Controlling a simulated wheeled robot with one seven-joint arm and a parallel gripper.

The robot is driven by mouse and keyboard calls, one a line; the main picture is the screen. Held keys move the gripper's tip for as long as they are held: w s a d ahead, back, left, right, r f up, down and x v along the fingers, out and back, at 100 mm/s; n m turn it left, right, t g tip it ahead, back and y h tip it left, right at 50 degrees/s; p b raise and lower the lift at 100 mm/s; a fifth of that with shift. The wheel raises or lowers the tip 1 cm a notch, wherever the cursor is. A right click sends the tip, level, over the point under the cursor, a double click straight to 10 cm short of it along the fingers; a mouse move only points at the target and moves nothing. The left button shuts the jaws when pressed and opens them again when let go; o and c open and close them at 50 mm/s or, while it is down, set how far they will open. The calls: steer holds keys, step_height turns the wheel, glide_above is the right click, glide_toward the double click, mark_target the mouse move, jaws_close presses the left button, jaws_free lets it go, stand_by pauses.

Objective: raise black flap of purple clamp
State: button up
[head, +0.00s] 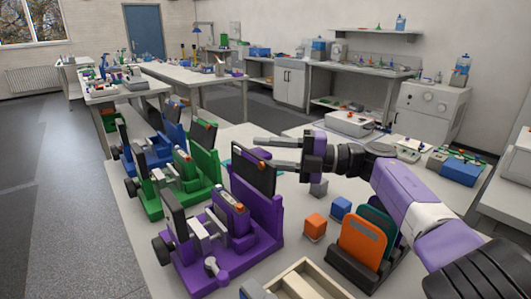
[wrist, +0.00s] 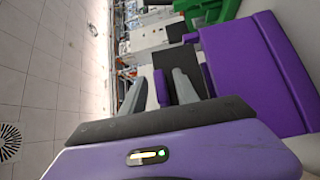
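The purple clamp (head: 272,217) stands at the near end of the bench, with a tall purple back plate that also shows in the wrist view (wrist: 256,70). A black flap (head: 250,172) stands steeply at the top of the back plate. The dark panel beside the plate in the wrist view (wrist: 186,66) looks like this flap. My gripper (head: 258,145) is open, its two grey fingers apart and pointing left at the flap's upper edge. In the wrist view a small purple piece shows between the fingers (wrist: 160,90). I cannot tell whether a finger touches the flap.
A green clamp (head: 205,170) and a blue clamp (head: 170,135) stand behind and left of the purple one.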

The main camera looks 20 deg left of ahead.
steer(key=w+d+b, duration=0.1)
steer(key=d+b, duration=0.1)
steer(key=d, duration=0.5)
steer(key=shift+d+f+b, duration=0.15)
steer(key=shift+d+b, duration=0.1)
steer(key=shift+b, duration=0.1)
steer(key=shift+w, duration=0.1)
